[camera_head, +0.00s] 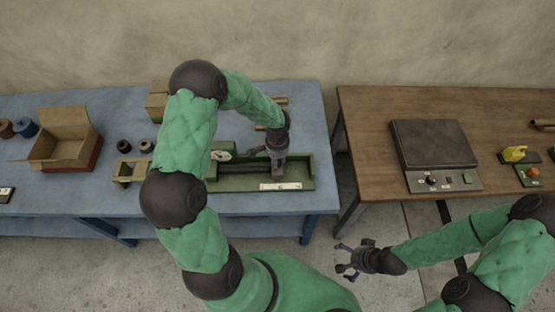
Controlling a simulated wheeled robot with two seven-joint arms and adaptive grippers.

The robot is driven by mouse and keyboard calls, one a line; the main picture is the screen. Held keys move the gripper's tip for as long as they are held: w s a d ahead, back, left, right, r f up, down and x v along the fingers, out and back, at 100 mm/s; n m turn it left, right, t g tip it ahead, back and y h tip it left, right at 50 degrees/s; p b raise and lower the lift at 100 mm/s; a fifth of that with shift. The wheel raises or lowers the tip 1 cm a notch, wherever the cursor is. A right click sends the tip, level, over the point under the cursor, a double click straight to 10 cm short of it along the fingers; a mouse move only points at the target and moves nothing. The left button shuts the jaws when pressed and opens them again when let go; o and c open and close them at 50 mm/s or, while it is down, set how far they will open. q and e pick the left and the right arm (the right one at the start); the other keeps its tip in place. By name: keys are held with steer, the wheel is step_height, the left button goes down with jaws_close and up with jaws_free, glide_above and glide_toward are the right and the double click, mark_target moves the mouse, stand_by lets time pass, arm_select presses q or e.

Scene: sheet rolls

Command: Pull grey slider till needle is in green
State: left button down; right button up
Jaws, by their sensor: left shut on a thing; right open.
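A green device (308,178) with a long shallow trough lies on the blue table. A round white dial (221,155) stands at its left part; the needle and any green zone are too small to read. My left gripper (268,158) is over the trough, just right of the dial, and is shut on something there. The grey slider is mostly hidden by the gripper, so its outline cannot be made out. A white scale strip (281,186) is on the device's front edge. My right gripper (346,258) is open and empty over the floor in front of the tables.
The blue table (65,193) holds an open cardboard box (65,143), spools (25,127) and small black rolls (124,146). A gap separates it from the wooden table (365,150), which carries a black-topped device (433,146) and a yellow object (514,153).

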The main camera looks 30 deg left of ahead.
arm_select(q)
steer(key=w+d, duration=0.1)
steer(key=d, duration=0.1)
steer(key=w+d+b, duration=0.1)
steer(key=shift+w+d, duration=0.35)
steer(key=shift+d, duration=0.05)
steer(key=c, duration=0.9)
jaws_free()
steer(key=shift+r, duration=0.1)
steer(key=shift+s, duration=0.1)
step_height(320, 180, up, 12)
